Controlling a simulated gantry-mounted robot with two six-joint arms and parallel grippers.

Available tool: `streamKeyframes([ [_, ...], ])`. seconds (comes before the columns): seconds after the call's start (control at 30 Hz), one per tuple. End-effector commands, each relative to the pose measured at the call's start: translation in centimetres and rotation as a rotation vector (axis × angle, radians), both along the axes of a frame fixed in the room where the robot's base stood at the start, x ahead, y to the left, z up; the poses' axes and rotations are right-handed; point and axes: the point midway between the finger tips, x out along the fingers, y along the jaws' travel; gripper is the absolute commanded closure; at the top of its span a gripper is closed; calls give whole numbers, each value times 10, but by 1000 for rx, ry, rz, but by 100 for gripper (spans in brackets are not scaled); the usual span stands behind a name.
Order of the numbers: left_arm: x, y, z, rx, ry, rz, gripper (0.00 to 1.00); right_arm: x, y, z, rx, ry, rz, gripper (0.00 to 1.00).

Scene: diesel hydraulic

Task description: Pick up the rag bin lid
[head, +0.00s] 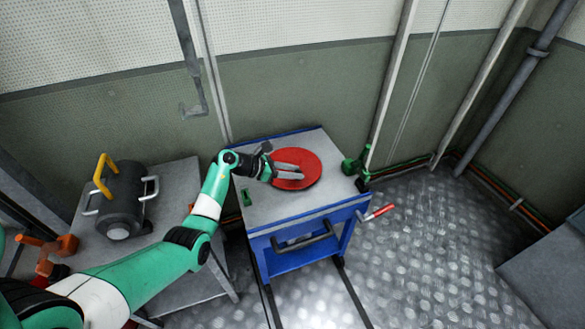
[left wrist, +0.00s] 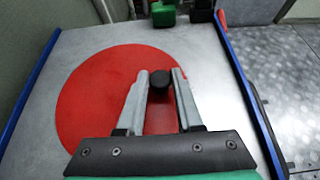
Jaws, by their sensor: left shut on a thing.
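The rag bin lid (head: 311,168) is a flat red disc on the grey top of a blue cart (head: 310,223). In the left wrist view the lid (left wrist: 88,103) has a black round knob (left wrist: 159,80) on it. My left gripper (head: 301,171) reaches over the lid from the left. In the left wrist view its two grey fingers (left wrist: 162,77) stand on either side of the knob, shut on it. The lid appears to lie flat on the cart top; I cannot tell any gap beneath it. My right gripper is not in view.
A green tool (head: 354,165) stands at the cart's right edge, with a red-handled item (head: 379,212) beside it. A small green piece (head: 247,198) lies at the cart's left. A dark canister with a yellow handle (head: 122,195) stands on a grey table at left.

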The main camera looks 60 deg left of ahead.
Motion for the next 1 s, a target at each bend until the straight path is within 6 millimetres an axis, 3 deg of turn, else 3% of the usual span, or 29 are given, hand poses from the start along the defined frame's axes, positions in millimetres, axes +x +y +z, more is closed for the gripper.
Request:
streamKeyframes([
  [0.57, 0, 0, 8, 2, -2, 0, 100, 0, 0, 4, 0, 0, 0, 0],
  [0.77, 1, 1, 39, 5, -4, -1, 100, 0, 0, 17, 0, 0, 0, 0],
  [1.0, -35, -34, 97, 6, -6, 0, 100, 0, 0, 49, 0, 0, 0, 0],
])
